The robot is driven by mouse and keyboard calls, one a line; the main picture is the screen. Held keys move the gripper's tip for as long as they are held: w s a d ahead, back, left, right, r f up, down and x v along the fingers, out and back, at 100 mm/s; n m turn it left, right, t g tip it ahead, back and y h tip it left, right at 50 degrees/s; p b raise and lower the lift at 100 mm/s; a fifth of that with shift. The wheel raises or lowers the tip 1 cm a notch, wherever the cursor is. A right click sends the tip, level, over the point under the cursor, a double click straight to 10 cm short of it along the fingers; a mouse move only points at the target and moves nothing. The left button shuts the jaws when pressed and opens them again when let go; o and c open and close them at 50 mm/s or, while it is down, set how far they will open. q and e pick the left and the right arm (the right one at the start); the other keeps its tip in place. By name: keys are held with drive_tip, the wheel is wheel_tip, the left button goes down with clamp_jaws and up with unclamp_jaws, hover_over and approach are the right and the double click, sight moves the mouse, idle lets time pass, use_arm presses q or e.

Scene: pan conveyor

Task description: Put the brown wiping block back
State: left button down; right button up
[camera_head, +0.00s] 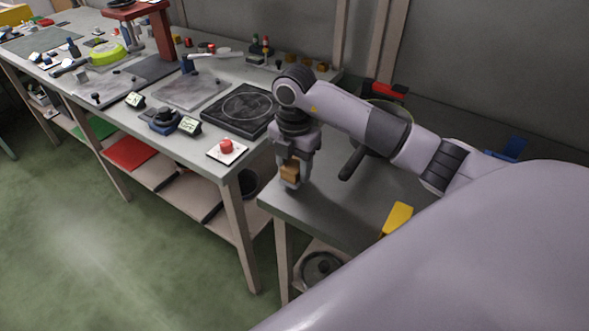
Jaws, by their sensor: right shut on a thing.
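The brown wiping block (290,171) is between the fingers of my right gripper (290,182). The gripper is shut on it and points down over the left end of the near grey table (318,210). I cannot tell whether the block touches the tabletop or hangs just above it. My right arm reaches in from the right side of the picture and covers part of that table. My left gripper is not in view.
A pan with a dark handle (352,163) lies behind the gripper, partly hidden by my arm. A yellow item (397,218) is at the table's front edge. To the left, a long workbench holds a dark square plate (240,109) and a red button (226,147).

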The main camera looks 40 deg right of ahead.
drive_tip(key=shift+f, duration=0.7)
drive_tip(key=shift+f, duration=0.1)
drive_tip(key=o, duration=1.1)
